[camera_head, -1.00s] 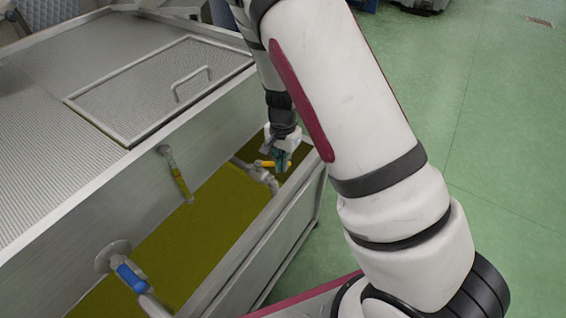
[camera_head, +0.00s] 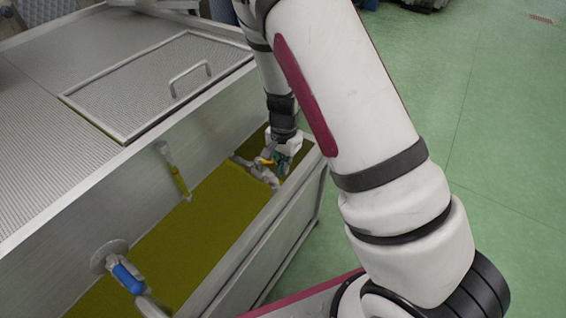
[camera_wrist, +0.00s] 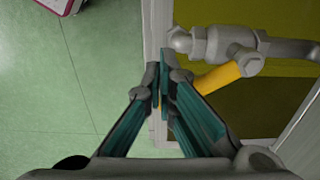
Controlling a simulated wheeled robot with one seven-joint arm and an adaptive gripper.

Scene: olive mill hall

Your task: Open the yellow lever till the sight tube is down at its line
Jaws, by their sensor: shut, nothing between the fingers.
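The yellow lever (camera_wrist: 216,78) sits on a grey metal valve (camera_wrist: 218,42) and stands at a slant to its pipe in the wrist view. In the head view the lever (camera_head: 267,160) is partly hidden by my gripper (camera_head: 283,161). My gripper (camera_wrist: 161,78) is shut and empty, its fingertips just beside the lever's free end; I cannot tell whether they touch it. The sight tube (camera_head: 178,178) leans on the tank's steel front wall, with yellow-green liquid in its lower part. Its line is too small to make out.
A blue-handled valve (camera_head: 127,277) sticks out at the lower left. The steel tank's mesh cover (camera_head: 150,85) with a bar handle lies behind. Yellow-green oil fills the trough (camera_head: 205,225) below the valves. Green floor (camera_head: 500,150) is open to the right.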

